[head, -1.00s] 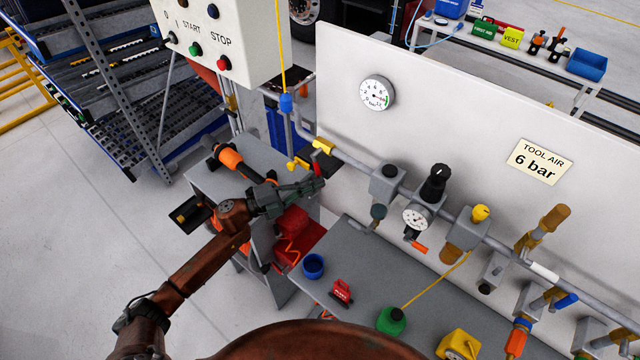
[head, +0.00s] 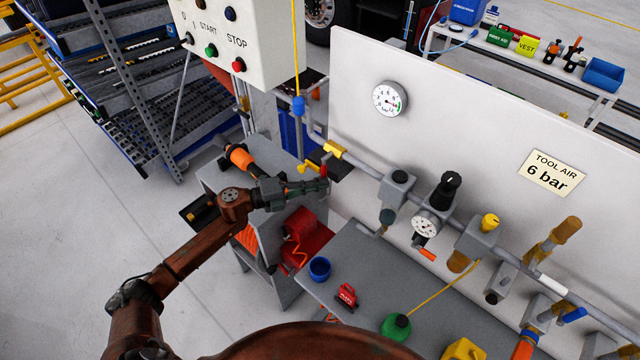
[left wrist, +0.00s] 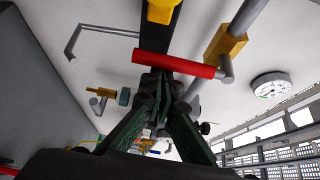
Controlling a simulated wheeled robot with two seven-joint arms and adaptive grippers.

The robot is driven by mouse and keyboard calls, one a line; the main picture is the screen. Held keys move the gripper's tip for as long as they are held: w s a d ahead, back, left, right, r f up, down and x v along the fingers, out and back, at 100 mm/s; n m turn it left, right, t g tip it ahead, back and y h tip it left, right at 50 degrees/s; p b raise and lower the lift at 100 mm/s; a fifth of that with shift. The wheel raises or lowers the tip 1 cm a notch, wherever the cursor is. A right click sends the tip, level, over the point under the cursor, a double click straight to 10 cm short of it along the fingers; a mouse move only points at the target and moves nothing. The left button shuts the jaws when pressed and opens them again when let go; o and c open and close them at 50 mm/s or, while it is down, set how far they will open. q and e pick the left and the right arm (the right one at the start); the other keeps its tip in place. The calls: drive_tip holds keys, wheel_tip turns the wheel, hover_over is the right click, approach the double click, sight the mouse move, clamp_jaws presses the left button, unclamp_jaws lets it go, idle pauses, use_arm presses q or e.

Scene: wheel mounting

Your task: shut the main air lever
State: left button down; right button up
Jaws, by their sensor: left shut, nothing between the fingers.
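The main air lever has a red handle (left wrist: 175,65), which lies nearly crosswise in the left wrist view. It joins a yellow valve body (left wrist: 226,42) on the grey pipe. In the head view the yellow valve (head: 335,149) sits at the left end of the pipe, near the panel's left edge. My left gripper (head: 326,187) is shut and empty, just below this valve. In the left wrist view its fingertips (left wrist: 162,76) overlap the red handle's lower edge; I cannot tell whether they touch it. My right gripper is not in view.
A white panel (head: 460,120) with a pressure gauge (head: 390,98) stands behind the pipe. A regulator (head: 440,195) and other fittings line the pipe to the right. A grey bench (head: 365,265) holds a blue cup (head: 319,268). A start-stop box (head: 235,35) hangs at upper left.

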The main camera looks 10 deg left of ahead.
use_arm(q)
drive_tip(key=shift+w+r, duration=0.1)
drive_tip(key=s+a, duration=0.5)
drive_tip(key=s, duration=0.2)
drive_tip(key=shift+s+a, duration=0.3)
drive_tip(key=shift+s, duration=0.1)
